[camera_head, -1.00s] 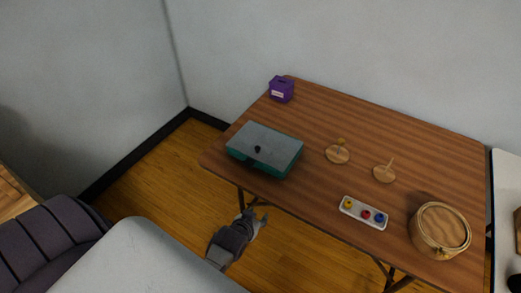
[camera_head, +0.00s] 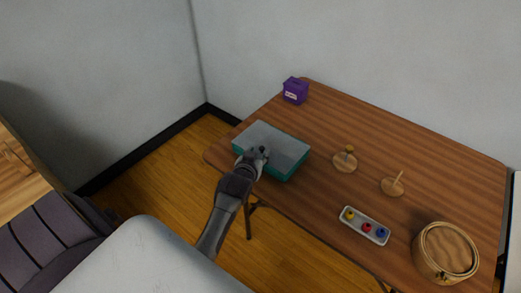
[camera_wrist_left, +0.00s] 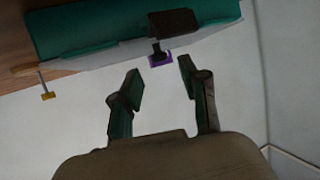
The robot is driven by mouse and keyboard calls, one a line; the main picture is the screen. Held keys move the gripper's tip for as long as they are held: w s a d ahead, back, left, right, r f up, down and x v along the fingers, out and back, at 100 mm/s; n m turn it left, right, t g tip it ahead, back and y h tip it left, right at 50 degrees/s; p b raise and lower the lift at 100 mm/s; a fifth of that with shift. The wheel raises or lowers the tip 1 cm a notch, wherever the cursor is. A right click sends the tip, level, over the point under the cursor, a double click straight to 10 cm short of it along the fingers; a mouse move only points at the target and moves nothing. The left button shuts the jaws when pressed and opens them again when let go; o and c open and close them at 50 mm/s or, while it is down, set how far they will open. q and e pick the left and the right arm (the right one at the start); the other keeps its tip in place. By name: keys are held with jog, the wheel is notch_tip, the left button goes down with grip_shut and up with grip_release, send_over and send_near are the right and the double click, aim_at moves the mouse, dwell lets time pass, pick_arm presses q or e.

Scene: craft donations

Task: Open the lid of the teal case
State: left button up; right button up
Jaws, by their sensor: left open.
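The teal case (camera_head: 281,170) stands near the left end of the brown table, its grey lid (camera_head: 272,134) down and closed. My left gripper (camera_head: 257,156) is at the front edge of the case, right by the knob, and partly covers the lid. In the left wrist view, the case (camera_wrist_left: 90,22) is at the top, with a dark block (camera_wrist_left: 173,23) on its side. My left gripper (camera_wrist_left: 160,80) is open there, with nothing between the fingers. The right gripper is out of view.
On the table (camera_head: 400,150), a purple box (camera_head: 295,92) stands behind the case. Two round wooden stands (camera_head: 345,163) (camera_head: 392,188), a white tray (camera_head: 352,224) with coloured pieces and a round wooden box (camera_head: 440,255) stand to the right.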

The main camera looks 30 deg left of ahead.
aim_at(262, 148)
pick_arm(q)
jog(key=shift+x, duration=1.7)
grip_shut()
